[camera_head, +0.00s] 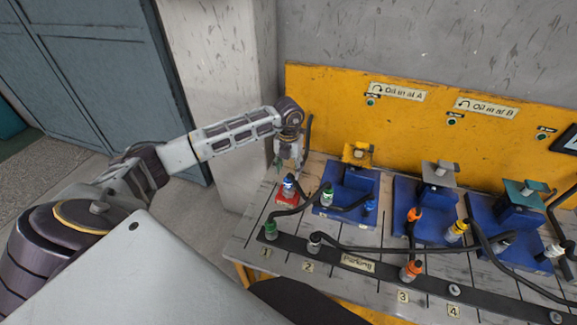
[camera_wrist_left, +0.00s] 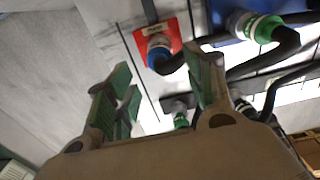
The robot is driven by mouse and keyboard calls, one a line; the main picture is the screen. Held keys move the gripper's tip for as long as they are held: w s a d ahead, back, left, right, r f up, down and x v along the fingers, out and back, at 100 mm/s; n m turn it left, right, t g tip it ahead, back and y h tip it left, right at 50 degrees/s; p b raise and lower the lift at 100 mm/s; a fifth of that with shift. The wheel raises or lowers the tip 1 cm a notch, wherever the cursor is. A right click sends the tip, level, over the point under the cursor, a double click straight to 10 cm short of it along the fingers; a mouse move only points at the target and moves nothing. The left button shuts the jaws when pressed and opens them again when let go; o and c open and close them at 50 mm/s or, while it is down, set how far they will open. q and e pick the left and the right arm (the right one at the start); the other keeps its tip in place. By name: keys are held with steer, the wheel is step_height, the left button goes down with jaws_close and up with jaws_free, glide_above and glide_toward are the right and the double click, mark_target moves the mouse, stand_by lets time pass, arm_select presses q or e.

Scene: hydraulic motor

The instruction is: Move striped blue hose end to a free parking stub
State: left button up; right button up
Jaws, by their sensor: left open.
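The striped blue hose end (camera_head: 288,183), blue with a white band, sits on a red block (camera_head: 285,200) at the left of the bench. It also shows in the left wrist view (camera_wrist_left: 158,50), with a black hose leaving its side. My left gripper (camera_head: 287,164) is open and empty, just above and behind this end. In the wrist view its green fingers (camera_wrist_left: 160,72) are spread wide below the end, apart from it. On the black parking rail (camera_head: 380,268), the stub by label 4 (camera_head: 453,290) is bare. My right gripper is out of view.
Green (camera_head: 270,230), grey (camera_head: 315,241) and orange (camera_head: 411,270) ends stand on the rail by labels 1, 2 and 3. Blue pump blocks (camera_head: 345,198) behind carry more coloured ends. Black hoses cross the bench. A yellow panel (camera_head: 330,100) closes the back.

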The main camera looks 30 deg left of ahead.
mark_target(288, 177)
arm_select(q)
steer(key=shift+f+b, duration=1.5)
steer(key=shift+f, duration=0.9)
steer(key=shift+c, duration=0.3)
jaws_close()
steer(key=shift+r, duration=0.3)
steer(key=shift+r, duration=0.1)
steer(key=shift+r+p, duration=0.9)
steer(key=shift+r, duration=0.55)
